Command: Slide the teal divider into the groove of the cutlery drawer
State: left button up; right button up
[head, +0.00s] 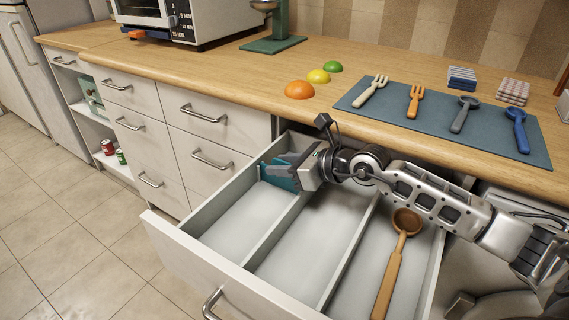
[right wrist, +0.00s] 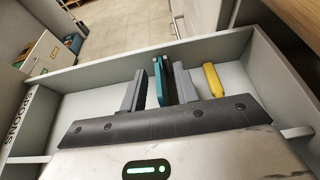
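The cutlery drawer (head: 213,259) is pulled open, with pale partitions splitting it lengthwise. The teal divider (head: 279,175) stands at the back of its left compartment, partly hidden by my right gripper (head: 296,170). In the right wrist view the divider (right wrist: 162,82) stands edge-on between the two fingers of my right gripper (right wrist: 162,92). The fingers are apart, and a narrow gap shows between the left finger and the divider. How far down the divider sits in the groove is hidden. My left gripper is out of view.
A wooden ladle (head: 396,255) lies in the drawer's right compartment. A yellow piece (right wrist: 213,80) lies beside the right finger. The counter above holds a blue mat (head: 468,133) with forks and spoons, and an orange half-ball (head: 299,90). The counter edge overhangs the drawer's back.

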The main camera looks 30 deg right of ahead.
jog(key=shift+s+d, duration=0.25)
jog(key=shift+s, duration=0.05)
pick_arm(q)
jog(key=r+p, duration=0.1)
jog(key=p, duration=0.2)
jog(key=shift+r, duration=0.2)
pick_arm(e)
jog(key=v, duration=1.5)
jog(key=shift+r, duration=0.2)
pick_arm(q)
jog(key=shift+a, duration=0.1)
pick_arm(e)
jog(key=shift+s, duration=0.1)
